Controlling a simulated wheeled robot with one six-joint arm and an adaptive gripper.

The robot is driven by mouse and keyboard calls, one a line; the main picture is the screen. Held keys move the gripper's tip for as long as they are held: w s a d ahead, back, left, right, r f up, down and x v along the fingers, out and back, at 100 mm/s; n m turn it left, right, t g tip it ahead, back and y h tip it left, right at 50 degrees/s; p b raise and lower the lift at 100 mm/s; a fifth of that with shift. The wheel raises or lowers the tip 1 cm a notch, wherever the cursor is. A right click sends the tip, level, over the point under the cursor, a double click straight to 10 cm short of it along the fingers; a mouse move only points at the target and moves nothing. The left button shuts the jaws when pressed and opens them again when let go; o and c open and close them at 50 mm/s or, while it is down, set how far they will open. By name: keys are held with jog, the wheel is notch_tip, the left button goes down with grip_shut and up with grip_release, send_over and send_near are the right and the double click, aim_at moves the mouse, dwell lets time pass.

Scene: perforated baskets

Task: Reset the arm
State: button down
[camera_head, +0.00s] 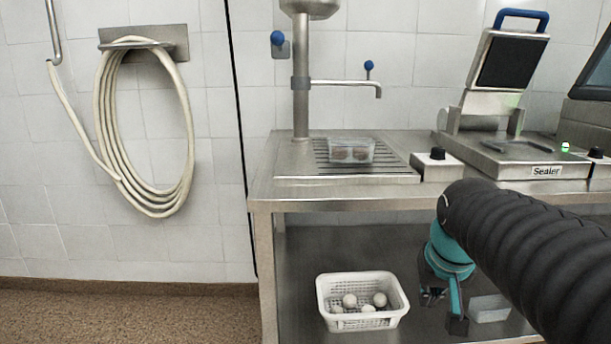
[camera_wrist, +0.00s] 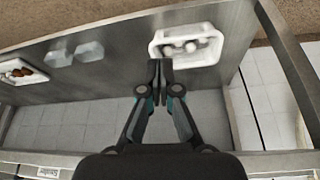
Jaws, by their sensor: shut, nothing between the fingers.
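My gripper (camera_wrist: 160,72) is shut with nothing between its fingertips. In the head view my gripper (camera_head: 456,312) hangs in front of the lower shelf, to the right of the white perforated basket, and my dark ribbed arm reaches in from the right. In the wrist view the fingertips appear near the lower left edge of the white basket (camera_wrist: 157,50); I cannot tell if they touch it. The white basket (camera_head: 363,318) stands upright on the lower shelf (camera_head: 345,255) and holds several pale round items (camera_head: 349,300).
A clear container (camera_head: 489,308) sits right of my gripper. The wrist view shows another basket (camera_wrist: 22,79) with brown items. Above are the steel worktop (camera_head: 270,186), a clear tub (camera_head: 351,151), a tap (camera_head: 345,83) and a sealer (camera_head: 530,158). The floor at left is clear.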

jog(key=s+a+f, duration=0.2)
jog(key=s, duration=0.4)
jog(key=s+a+f+n+t, duration=0.1)
jog(key=s+a+f, duration=0.2)
jog(key=s, duration=0.3)
jog(key=shift+s+a+f+n+y, duration=0.15)
jog(key=shift+s+f+n+y, duration=0.15)
jog(key=shift+s+y, duration=0.1)
